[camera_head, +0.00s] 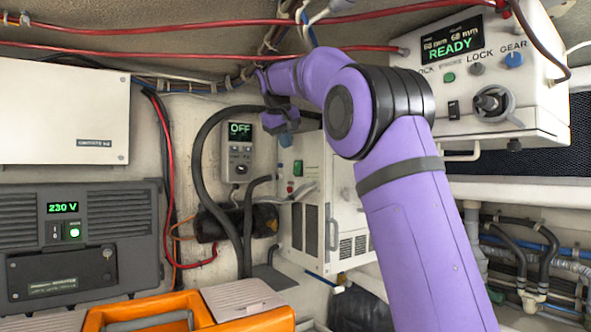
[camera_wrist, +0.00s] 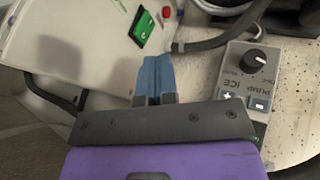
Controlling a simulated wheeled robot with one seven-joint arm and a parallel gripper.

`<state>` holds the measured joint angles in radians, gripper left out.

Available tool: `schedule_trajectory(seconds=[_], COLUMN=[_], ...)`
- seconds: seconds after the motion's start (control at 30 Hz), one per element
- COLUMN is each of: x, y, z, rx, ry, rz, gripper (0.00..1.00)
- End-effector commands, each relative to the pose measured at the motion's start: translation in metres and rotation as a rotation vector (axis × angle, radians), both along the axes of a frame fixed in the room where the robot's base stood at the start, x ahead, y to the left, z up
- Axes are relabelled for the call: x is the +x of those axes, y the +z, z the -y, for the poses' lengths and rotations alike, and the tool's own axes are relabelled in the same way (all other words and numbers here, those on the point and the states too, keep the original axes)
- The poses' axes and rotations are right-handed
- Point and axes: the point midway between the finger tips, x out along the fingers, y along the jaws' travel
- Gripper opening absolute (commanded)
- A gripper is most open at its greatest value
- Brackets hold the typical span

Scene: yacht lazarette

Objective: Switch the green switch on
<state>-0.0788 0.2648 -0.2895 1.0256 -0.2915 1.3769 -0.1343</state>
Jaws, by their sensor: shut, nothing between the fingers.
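A green rocker switch (camera_wrist: 147,27) sits in a dark frame on the white box, in the upper middle of the wrist view. Its on or off position is too small to tell. The white box (camera_head: 345,200) stands mid-picture in the head view, partly behind my arm. My gripper (camera_wrist: 156,64) has its blue fingers shut and empty. In the wrist view their tips appear just below the switch; I cannot tell whether they touch it. In the head view my gripper (camera_head: 286,138) is near the box's upper left part.
A red button (camera_wrist: 166,12) is beside the switch. A grey control unit (camera_head: 239,160) reading OFF hangs left of the box, with black hoses nearby. A 230 V unit (camera_head: 85,270) with a lit green button is at left. A READY panel (camera_head: 480,90) is at upper right.

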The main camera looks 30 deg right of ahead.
Motion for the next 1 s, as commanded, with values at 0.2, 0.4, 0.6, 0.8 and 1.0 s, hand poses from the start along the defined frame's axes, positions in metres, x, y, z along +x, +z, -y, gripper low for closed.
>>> schedule_trajectory(seconds=[0.2, 0.4, 0.6, 0.8, 1.0], x=[0.008, 0.019, 0.031, 0.038, 0.040], y=[-0.009, -0.035, -0.062, -0.077, -0.081], z=[0.006, 0.020, 0.034, 0.042, 0.044], rx=[-0.007, -0.007, -0.005, -0.006, -0.006], ry=[-0.004, -0.005, -0.004, -0.003, -0.003], rz=[-0.004, -0.004, -0.003, -0.001, -0.001], gripper=[0.00, 0.00, 0.00, 0.00, 0.00])
